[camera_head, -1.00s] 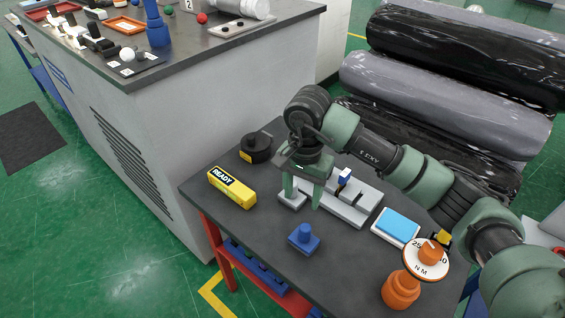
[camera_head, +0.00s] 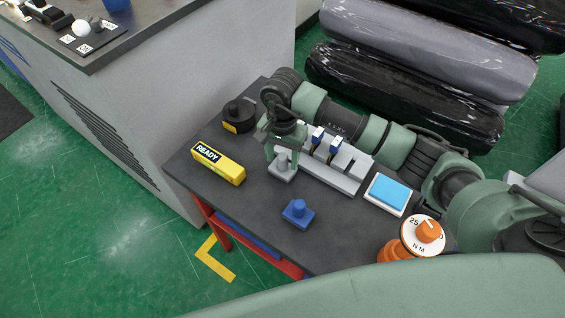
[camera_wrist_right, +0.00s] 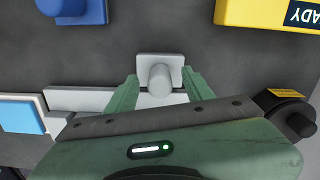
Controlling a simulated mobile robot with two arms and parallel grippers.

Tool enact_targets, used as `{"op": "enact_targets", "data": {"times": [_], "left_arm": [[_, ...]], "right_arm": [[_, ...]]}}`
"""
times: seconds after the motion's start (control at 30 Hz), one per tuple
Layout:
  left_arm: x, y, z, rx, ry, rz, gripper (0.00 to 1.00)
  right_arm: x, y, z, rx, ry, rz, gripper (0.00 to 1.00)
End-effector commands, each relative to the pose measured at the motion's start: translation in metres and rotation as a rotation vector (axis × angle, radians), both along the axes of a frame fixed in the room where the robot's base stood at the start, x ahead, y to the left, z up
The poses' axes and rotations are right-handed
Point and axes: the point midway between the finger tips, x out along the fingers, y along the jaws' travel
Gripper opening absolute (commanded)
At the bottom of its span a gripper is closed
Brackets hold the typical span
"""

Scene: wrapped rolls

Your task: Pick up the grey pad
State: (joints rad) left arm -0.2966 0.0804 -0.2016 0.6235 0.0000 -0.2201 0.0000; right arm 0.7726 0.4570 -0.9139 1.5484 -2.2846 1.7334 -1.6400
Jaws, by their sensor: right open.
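The grey pad (camera_head: 281,176) is a light grey square plate with a round upright knob, lying on the dark table. In the right wrist view the grey pad (camera_wrist_right: 160,60) shows just ahead, between the fingers. My right gripper (camera_head: 282,157) is over it, pointing down, with its green fingers apart. In the right wrist view my right gripper (camera_wrist_right: 160,85) has one finger on each side of the knob, with gaps between. My left gripper is not in view.
A grey slotted block (camera_head: 335,175) stands close behind the pad. A yellow READY box (camera_head: 218,164) is left, a black round piece (camera_head: 238,113) behind. A blue knobbed pad (camera_head: 298,214), a blue-topped tray (camera_head: 388,194) and an orange dial (camera_head: 423,236) stand to the front and right.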

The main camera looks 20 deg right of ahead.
Motion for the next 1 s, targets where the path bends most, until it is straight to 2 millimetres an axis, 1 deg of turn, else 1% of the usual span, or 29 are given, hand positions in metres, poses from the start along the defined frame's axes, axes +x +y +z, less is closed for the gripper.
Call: {"op": "enact_targets", "data": {"times": [0.03,0.1,0.2,0.23,0.27,0.3,0.37,0.4,0.43,0.57,1.0], "left_arm": [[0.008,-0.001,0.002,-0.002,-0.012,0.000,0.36],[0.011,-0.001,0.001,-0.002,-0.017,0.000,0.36],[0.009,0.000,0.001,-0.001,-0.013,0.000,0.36],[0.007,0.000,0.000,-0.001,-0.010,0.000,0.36],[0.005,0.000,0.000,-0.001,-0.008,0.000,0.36],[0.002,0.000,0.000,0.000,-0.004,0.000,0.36],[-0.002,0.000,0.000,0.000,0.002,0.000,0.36],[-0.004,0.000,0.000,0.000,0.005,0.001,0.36],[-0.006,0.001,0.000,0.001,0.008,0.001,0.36],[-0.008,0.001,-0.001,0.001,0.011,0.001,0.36],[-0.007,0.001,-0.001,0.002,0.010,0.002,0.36]], "right_arm": [[0.000,0.000,-0.001,0.000,0.000,0.000,0.52],[0.000,0.000,-0.002,0.000,-0.001,0.000,0.52],[0.000,0.000,-0.002,0.000,-0.001,0.000,0.52],[0.000,0.000,-0.002,0.000,-0.001,0.000,0.49],[0.000,0.000,-0.002,0.000,-0.001,0.000,0.41],[0.000,0.000,-0.002,0.000,-0.001,0.000,0.30],[0.000,0.000,-0.002,0.000,-0.001,0.000,0.13],[0.000,0.000,-0.002,0.000,-0.001,0.000,0.02],[0.000,0.000,-0.002,0.000,-0.001,0.000,0.00],[0.000,0.000,-0.002,0.000,-0.001,0.000,0.00],[0.001,0.000,-0.001,0.000,-0.001,-0.001,0.00]]}}
